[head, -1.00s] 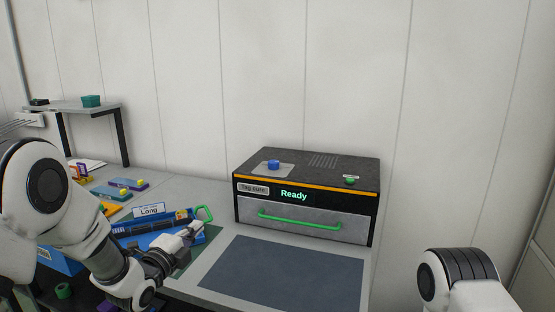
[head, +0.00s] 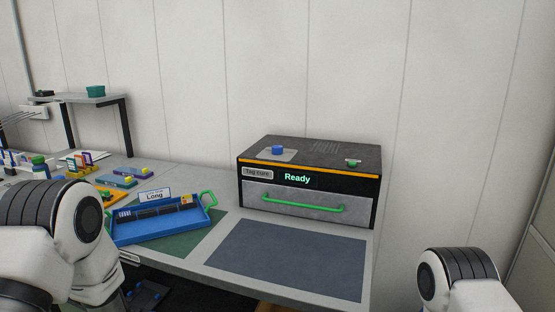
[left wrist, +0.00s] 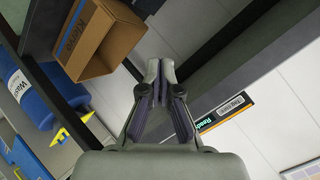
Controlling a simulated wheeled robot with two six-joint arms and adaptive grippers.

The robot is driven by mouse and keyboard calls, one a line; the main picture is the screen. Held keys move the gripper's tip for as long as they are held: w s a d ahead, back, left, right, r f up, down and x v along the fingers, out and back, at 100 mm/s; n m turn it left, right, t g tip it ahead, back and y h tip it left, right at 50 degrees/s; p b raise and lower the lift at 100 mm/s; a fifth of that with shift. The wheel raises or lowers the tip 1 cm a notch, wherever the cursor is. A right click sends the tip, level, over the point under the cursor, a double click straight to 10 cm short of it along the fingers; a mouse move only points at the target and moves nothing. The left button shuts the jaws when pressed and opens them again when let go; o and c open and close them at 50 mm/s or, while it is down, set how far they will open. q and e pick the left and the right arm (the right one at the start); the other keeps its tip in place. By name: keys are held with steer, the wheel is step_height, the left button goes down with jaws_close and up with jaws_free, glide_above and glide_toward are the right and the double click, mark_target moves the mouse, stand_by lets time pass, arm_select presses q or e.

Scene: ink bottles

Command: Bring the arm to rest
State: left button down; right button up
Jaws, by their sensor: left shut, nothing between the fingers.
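My left arm (head: 60,235) is at the lower left of the head view, in front of the table. Its gripper is out of that view. In the left wrist view my left gripper (left wrist: 160,75) is shut, its fingertips together with nothing between them, and apart from everything around it. My right arm (head: 455,280) shows only as a white and black link at the lower right of the head view. Its gripper is out of view.
A blue tray (head: 130,235) labelled Long, with dark items, lies on the table. A black machine (head: 310,165) reading Ready stands behind a dark mat (head: 290,259). The left wrist view shows a cardboard box (left wrist: 95,35) and a blue container (left wrist: 28,95).

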arm_select(q)
steer(key=s+a+f+n+g+y+b, duration=0.15)
steer(key=s+f+n+g, duration=0.25)
steer(key=s+f, duration=0.55)
steer(key=s+a+f+n+g+b, duration=0.15)
steer(key=s+f+n+g, duration=0.35)
steer(key=s, duration=0.7)
steer(key=s+f+n+g+y+b, duration=0.1)
steer(key=s+f+n+g+b, duration=0.2)
steer(key=s+f, duration=0.7)
step_height(320, 180, up, 13)
steer(key=s+n+p, duration=0.1)
steer(key=s+p, duration=0.2)
steer(key=p, duration=0.9)
steer(key=shift+t, duration=0.3)
steer(key=shift+a+f, duration=0.1)
steer(key=shift+p, duration=0.3)
